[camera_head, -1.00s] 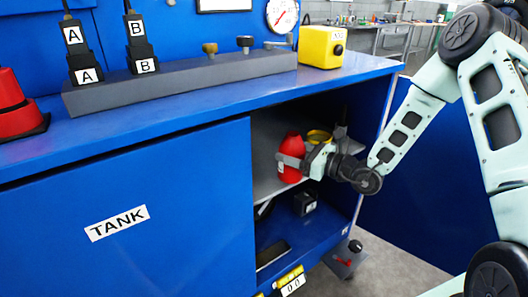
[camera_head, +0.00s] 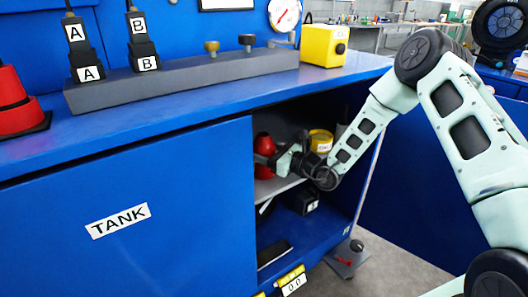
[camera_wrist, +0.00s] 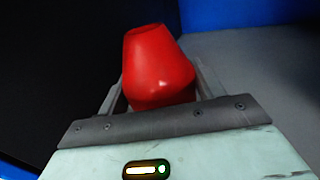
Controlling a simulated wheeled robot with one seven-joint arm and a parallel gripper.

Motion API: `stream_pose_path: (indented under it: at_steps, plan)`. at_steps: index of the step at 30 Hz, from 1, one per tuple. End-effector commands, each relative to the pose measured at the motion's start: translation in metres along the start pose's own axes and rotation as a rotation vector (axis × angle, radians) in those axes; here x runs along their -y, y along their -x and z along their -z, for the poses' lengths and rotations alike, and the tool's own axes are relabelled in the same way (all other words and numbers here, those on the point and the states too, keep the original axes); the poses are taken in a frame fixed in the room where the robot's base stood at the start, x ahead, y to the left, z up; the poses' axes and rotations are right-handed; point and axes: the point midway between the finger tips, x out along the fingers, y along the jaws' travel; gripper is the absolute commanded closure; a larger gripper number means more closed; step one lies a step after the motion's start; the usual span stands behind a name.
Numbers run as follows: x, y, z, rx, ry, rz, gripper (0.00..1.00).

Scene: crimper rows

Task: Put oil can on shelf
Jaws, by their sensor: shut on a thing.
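The oil can is red; in the head view the can (camera_head: 264,147) is inside the open cabinet, partly hidden by my gripper. In the wrist view the red can (camera_wrist: 158,68) stands between the fingers, its narrower end away from the palm. My gripper (camera_head: 268,160) is shut on the can, reaching in through the cabinet opening. The grey shelf (camera_head: 270,190) shows just below the can and my gripper; I cannot tell whether the can touches it. The fingertips are mostly hidden behind the can in the wrist view.
A yellow round container (camera_head: 321,141) stands in the cabinet right of my gripper. A dark box (camera_head: 306,201) lies on the lower level. The blue TANK panel (camera_head: 120,220) closes the left side; the worktop (camera_head: 190,110) lies above the opening.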

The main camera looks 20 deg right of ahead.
Motion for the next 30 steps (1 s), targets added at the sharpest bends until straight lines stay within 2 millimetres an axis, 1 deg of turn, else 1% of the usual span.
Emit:
stream_pose_path:
  at_steps: [7, 11, 12, 13, 14, 21, 24, 26, 29, 30]
  plan:
    - [0.001, 0.0, 0.0, 0.003, 0.002, 0.0, 0.63]
    - [0.001, 0.0, 0.004, 0.003, 0.001, 0.001, 0.63]
    - [0.001, 0.0, 0.003, 0.001, 0.001, 0.001, 0.22]
    - [0.001, 0.0, 0.003, 0.001, 0.001, 0.001, 0.14]
    - [0.001, 0.0, 0.003, 0.001, 0.001, 0.001, 0.11]
    - [0.001, 0.0, 0.002, 0.001, 0.001, 0.001, 0.11]
    - [0.001, 0.001, -0.001, 0.001, 0.001, 0.001, 0.11]
    - [0.002, 0.007, 0.001, -0.001, 0.0, 0.003, 0.11]
    - [0.002, 0.023, 0.001, 0.0, -0.001, 0.004, 0.11]
    - [0.002, 0.032, 0.001, -0.001, -0.001, 0.004, 0.11]
